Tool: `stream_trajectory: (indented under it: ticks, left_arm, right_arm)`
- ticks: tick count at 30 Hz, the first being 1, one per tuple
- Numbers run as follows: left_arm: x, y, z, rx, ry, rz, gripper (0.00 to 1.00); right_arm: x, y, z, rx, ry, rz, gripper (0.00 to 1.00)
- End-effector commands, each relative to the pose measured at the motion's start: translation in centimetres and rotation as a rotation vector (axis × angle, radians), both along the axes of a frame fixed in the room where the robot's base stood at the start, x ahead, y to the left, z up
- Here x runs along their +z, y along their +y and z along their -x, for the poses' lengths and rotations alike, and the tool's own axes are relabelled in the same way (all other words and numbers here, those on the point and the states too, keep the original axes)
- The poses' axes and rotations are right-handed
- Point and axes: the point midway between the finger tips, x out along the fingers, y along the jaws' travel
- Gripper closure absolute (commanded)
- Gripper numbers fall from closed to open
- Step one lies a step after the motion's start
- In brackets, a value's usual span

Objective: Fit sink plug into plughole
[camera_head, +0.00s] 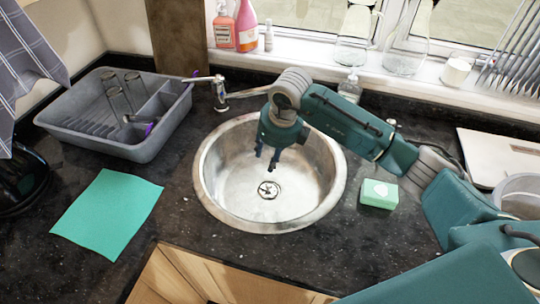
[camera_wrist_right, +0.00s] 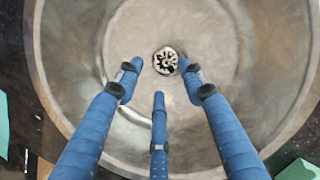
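The round metal sink (camera_head: 215,190) is set in the dark worktop. Its plughole (camera_head: 268,190) is at the bottom of the bowl, with a dark slotted grate showing; it also shows in the right wrist view (camera_wrist_right: 166,60). I cannot make out a sink plug in either view. My right gripper (camera_head: 266,160) points down into the bowl, above and slightly behind the plughole in the head view. In the right wrist view its three blue fingers (camera_wrist_right: 159,88) are spread apart with nothing between them. My left gripper is not in view.
A grey dish rack (camera_head: 130,150) with glasses stands left of the sink, a green cloth (camera_head: 108,213) in front of it. The tap (camera_head: 220,95) is behind the bowl. A green-and-white sponge (camera_head: 379,194) lies to the right. Bottles (camera_head: 246,28) stand on the windowsill.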

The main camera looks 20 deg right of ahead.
Motion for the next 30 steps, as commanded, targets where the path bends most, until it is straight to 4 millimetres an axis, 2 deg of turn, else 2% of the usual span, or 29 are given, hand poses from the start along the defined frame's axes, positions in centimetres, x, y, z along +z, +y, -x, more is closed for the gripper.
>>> stream_trajectory:
  ticks: [3, 12, 26, 30]
  left_arm:
    - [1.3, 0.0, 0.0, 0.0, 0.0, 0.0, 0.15]
    - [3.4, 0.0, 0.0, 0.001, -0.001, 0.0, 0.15]
    - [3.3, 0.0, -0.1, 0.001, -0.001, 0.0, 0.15]
    - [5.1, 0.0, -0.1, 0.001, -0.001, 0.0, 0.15]
  right_arm:
    - [2.2, 0.0, -0.1, 0.001, -0.003, 0.0, 0.61]
    - [6.2, 0.0, 0.0, 0.0, -0.002, 0.002, 0.61]
    - [6.4, 0.0, 0.0, 0.0, -0.001, 0.001, 0.61]
    - [8.2, 0.0, -0.1, 0.0, -0.002, 0.0, 0.61]
